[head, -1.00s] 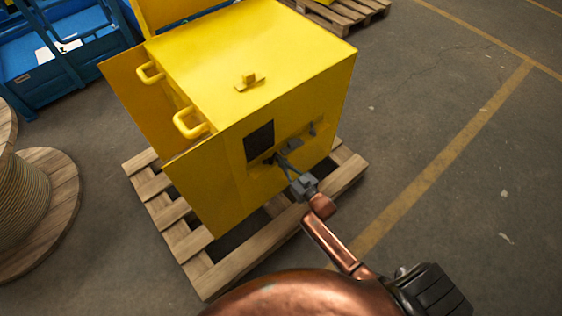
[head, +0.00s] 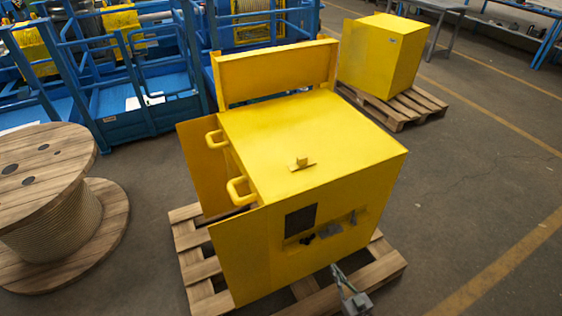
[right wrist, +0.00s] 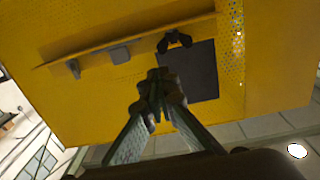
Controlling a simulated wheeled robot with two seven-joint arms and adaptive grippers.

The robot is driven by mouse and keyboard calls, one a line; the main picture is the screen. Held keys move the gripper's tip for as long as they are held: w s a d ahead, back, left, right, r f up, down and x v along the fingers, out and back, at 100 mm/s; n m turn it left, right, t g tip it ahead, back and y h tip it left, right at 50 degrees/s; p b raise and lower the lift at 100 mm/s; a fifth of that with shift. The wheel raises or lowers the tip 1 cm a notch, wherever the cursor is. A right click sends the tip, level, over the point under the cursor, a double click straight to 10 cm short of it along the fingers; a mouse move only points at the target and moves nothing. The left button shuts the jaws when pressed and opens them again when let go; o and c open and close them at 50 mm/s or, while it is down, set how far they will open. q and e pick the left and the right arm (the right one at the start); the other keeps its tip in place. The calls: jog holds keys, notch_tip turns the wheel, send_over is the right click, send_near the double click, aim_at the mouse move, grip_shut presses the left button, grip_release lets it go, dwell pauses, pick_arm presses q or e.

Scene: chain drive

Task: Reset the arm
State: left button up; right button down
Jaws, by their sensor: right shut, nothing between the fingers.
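My right gripper (head: 338,274) is at the bottom of the head view, in front of the yellow machine housing (head: 305,140). Its fingers are shut and empty, apart from the housing. In the right wrist view the closed fingertips (right wrist: 157,88) point toward the housing's yellow face (right wrist: 110,105). A dark square panel (head: 301,220) is on that face. Beside it a ledge carries a small black part (head: 306,240), a grey block (head: 329,231) and another small grey part (head: 353,217). My left gripper is not in view.
The housing stands on a wooden pallet (head: 200,268). A large wooden cable spool (head: 45,165) is at the left. Blue frames (head: 140,120) stand behind. Another yellow box (head: 375,55) sits on a pallet at the back right. The floor (head: 460,200) at right is clear.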

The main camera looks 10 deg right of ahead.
jog(key=s+d+f+m+g+h+p, duration=0.15)
jog(key=s+f+g, duration=0.25)
jog(key=s+f, duration=0.8)
jog(key=s+d+f+n+g+h+p, duration=0.1)
jog(key=s+d+f+g+p, duration=0.2)
jog(key=s+f, duration=0.85)
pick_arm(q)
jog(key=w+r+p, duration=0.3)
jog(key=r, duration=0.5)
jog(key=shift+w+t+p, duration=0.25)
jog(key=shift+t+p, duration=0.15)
pick_arm(e)
jog(key=s+f+g, duration=0.3)
jog(key=s+f, duration=0.2)
jog(key=s, duration=0.5)
jog(key=s+a+f+g, duration=0.1)
jog(key=s+f+g, duration=0.2)
jog(key=s, duration=0.8)
jog(key=s+f+g+h, duration=0.1)
jog(key=s+f+g, duration=0.3)
jog(key=s, duration=0.6)
notch_tip(320, 180, down, 3)
jog(key=shift+s+a+r, duration=0.1)
jog(key=shift+s+a, duration=0.1)
jog(key=shift+a, duration=0.2)
